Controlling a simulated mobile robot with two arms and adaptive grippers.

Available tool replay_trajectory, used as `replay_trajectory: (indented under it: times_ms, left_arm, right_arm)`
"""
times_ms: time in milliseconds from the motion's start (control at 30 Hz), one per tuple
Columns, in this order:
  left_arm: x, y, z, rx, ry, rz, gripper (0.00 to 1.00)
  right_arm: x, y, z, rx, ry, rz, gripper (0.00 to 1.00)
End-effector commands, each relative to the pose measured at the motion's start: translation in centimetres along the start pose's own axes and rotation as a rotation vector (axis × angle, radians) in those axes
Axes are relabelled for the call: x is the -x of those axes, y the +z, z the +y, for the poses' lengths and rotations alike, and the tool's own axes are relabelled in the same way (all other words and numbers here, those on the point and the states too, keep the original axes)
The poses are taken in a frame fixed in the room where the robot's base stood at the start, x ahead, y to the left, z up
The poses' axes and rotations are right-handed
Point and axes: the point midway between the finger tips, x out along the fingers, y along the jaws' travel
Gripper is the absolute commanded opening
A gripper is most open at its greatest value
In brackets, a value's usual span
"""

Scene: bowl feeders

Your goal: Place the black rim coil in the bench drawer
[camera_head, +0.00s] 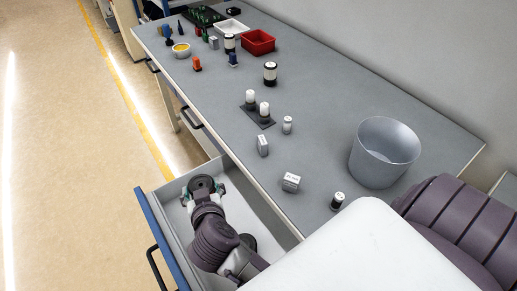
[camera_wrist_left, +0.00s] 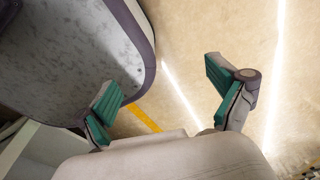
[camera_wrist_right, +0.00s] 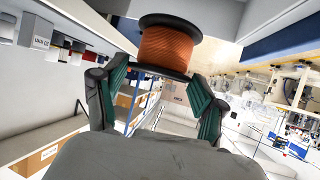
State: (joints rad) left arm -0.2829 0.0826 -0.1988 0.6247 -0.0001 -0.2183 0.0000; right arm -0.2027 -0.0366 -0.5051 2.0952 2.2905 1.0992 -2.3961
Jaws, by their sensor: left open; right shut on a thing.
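The black rim coil (camera_wrist_right: 168,47), with black flanges and copper-orange winding, is between the green finger pads of my right gripper (camera_wrist_right: 160,80) in the right wrist view. The head view shows the coil (camera_head: 201,183) from above as a dark disc, with my right gripper (camera_head: 203,193) shut on it. Both are over the open bench drawer (camera_head: 258,203), inside its outline near the far end. I cannot tell whether the coil touches the drawer floor. My left gripper (camera_wrist_left: 165,98) is open and empty over the floor in the left wrist view; it is outside the head view.
The drawer's blue front (camera_head: 162,236) juts into the aisle. The aisle floor (camera_head: 70,150) is clear.

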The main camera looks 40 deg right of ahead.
Motion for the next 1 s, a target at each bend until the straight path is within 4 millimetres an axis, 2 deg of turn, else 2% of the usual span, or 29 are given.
replay_trajectory:
  times_ms: [33,100,233,367,600,867,1000]
  left_arm:
    - [-1.0,1.5,0.3,0.000,0.004,-0.021,0.95]
    - [-1.2,2.9,0.7,0.001,0.008,-0.041,0.95]
    - [-1.3,4.1,1.0,0.001,0.012,-0.058,0.95]
    - [-1.5,3.5,1.0,0.000,0.011,-0.048,0.95]
    - [-2.9,0.6,0.6,0.000,0.006,-0.001,0.95]
    - [-3.5,1.4,0.7,0.000,0.007,-0.013,0.95]
    - [-4.3,2.2,0.8,0.000,0.008,-0.023,0.95]
  right_arm:
    - [-0.9,2.0,-0.7,0.006,-0.020,-0.006,0.31]
    - [-1.4,3.3,-1.3,0.009,-0.043,-0.008,0.31]
    - [-1.8,4.3,-1.9,0.013,-0.063,-0.009,0.31]
    - [-2.0,4.8,-1.9,0.013,-0.064,-0.010,0.31]
    - [-4.1,8.8,-2.0,0.013,-0.063,-0.013,0.31]
    - [-5.1,10.6,-2.0,0.013,-0.063,-0.010,0.31]
    - [-6.2,12.6,-2.0,0.012,-0.062,-0.012,0.31]
